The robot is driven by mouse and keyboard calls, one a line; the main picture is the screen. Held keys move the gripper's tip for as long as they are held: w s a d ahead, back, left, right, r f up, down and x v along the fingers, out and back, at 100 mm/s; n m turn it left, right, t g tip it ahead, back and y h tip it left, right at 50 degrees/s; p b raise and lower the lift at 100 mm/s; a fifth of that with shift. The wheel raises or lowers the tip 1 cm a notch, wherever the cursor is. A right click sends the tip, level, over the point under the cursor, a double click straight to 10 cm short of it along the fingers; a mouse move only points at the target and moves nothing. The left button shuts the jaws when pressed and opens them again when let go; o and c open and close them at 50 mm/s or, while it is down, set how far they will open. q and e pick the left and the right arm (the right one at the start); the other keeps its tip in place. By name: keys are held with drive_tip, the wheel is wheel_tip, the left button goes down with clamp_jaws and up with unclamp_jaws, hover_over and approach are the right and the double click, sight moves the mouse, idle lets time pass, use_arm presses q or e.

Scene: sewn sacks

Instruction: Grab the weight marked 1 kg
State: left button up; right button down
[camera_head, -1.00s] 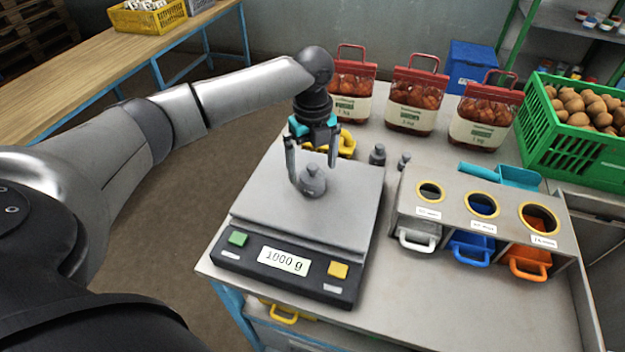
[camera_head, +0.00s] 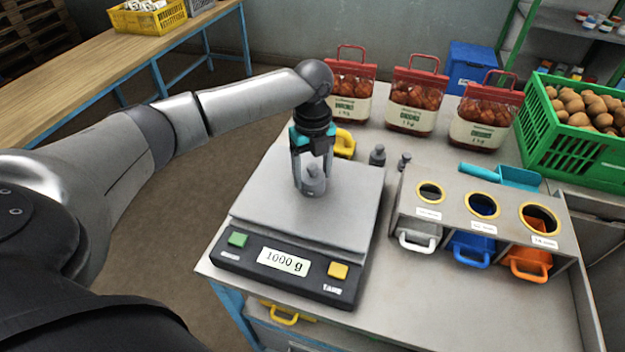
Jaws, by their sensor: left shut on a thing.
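The grey weight (camera_head: 314,186) stands on the plate of the scale (camera_head: 285,215). The scale's display reads 1000 g. No marking on the weight can be read. My left gripper (camera_head: 313,183) points down over the scale, with its fingers shut on the weight from both sides. The weight still seems to rest on the plate. Two smaller grey weights, one (camera_head: 377,155) larger than the other (camera_head: 404,161), stand on the table behind and right of the scale. My right gripper is not in view.
Several red-topped sacks, including one (camera_head: 414,98) in the middle, stand at the back. A sorter box (camera_head: 410,207) with round openings is right of the scale. A teal scoop (camera_head: 512,176) lies behind it. A green crate (camera_head: 570,150) of potato-like produce is far right.

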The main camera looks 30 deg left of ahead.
use_arm(q)
clamp_jaws()
